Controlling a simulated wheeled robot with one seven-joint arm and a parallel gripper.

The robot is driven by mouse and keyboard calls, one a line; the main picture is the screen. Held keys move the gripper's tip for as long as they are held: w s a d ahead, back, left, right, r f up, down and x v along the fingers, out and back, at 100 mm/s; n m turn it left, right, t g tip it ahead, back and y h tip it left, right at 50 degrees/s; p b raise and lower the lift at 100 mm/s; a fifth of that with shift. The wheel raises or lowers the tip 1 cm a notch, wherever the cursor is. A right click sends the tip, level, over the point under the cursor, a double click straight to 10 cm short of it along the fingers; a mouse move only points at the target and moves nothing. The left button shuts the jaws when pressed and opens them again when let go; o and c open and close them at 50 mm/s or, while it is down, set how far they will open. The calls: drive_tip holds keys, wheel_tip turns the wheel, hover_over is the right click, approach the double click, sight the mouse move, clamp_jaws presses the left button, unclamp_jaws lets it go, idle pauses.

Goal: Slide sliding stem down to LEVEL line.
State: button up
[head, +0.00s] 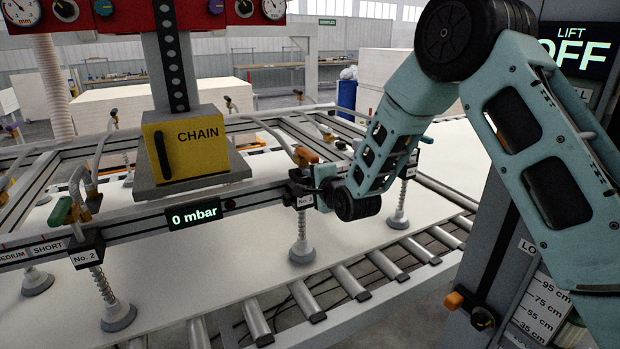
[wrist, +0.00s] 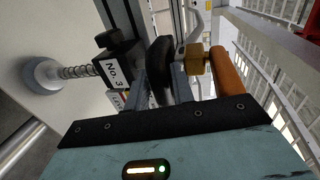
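The No. 3 holder (head: 304,201) sits on the near rail of the suction frame. Its sprung stem (head: 300,228) hangs upright with a grey suction cup (head: 302,252) at its foot. In the wrist view the No. 3 label (wrist: 118,72), spring (wrist: 77,72) and cup (wrist: 43,77) lie to the left. My gripper (head: 322,193) is at the right side of this holder; in the wrist view the gripper (wrist: 165,85) is around or beside a dark rounded part. Its fingertips are partly hidden, and I cannot tell whether they grip.
The No. 2 holder (head: 86,257) is on the same rail at left. A yellow CHAIN block (head: 186,143) and a 0 mbar display (head: 194,215) are between them. An orange lever (wrist: 227,75) is close to my gripper's right. A white panel (head: 235,262) and rollers (head: 350,283) lie below.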

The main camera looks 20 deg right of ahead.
clamp_jaws()
drive_tip(key=f+b, duration=0.2)
drive_tip(key=b, duration=0.1)
idle(0.4)
unclamp_jaws()
drive_tip(key=shift+r, duration=0.1)
drive_tip(key=b+v, duration=0.4)
drive_tip(key=v, duration=1.3)
drive_tip(key=shift+s, duration=0.2)
drive_tip(key=shift+r, duration=0.1)
